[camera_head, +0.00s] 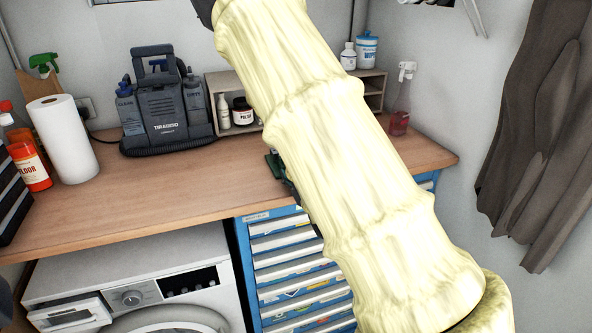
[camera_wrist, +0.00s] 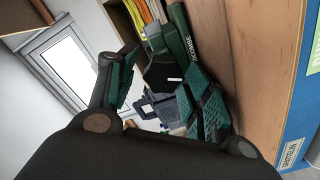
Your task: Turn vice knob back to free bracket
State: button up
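The green vice (camera_wrist: 180,38) with pale lettering shows in the wrist view at the edge of the wooden worktop. In the head view only a small dark green part of it (camera_head: 277,166) shows beside my sleeved arm. My gripper (camera_wrist: 160,78) is open, its two teal-padded fingers spread apart. In the head view my arm hides the gripper and most of the vice.
The wooden worktop (camera_head: 200,195) sits above a blue drawer chest (camera_head: 243,262) and a white washing machine (camera_head: 130,270). A dark cleaning machine (camera_head: 165,105), a paper roll (camera_head: 62,140) and a shelf (camera_head: 245,128) stand on it. A red spray bottle (camera_head: 400,108) stands at right.

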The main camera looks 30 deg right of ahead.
jog(key=shift+f+m+p, duration=0.15)
jog(key=shift+m+p, duration=0.15)
jog(key=shift+m+p, duration=1.5)
jog(key=shift+m, duration=0.3)
jog(key=shift+d+r+m+p, duration=0.1)
jog(key=shift+m+p, duration=1)
jog(key=shift+m, duration=0.2)
jog(key=shift+d+r+m+p, duration=0.1)
jog(key=shift+m+p, duration=0.95)
jog(key=shift+m, duration=0.25)
jog(key=b+v, duration=0.1)
jog(key=v, duration=1)
jog(key=s+a+f+g+y+b, duration=0.1)
jog(key=s+a+f+g+b, duration=0.2)
jog(key=f, duration=1.1)
jog(key=s+a+f+n+g+y+b, duration=0.1)
jog(key=s+a+f+g+y+b, duration=0.1)
jog(key=f, duration=1.3)
jog(key=shift+s+a+g+b, duration=0.9)
jog(key=shift+a+g, duration=0.6)
jog(key=shift+a, duration=0.35)
jog(key=shift+r, duration=0.1)
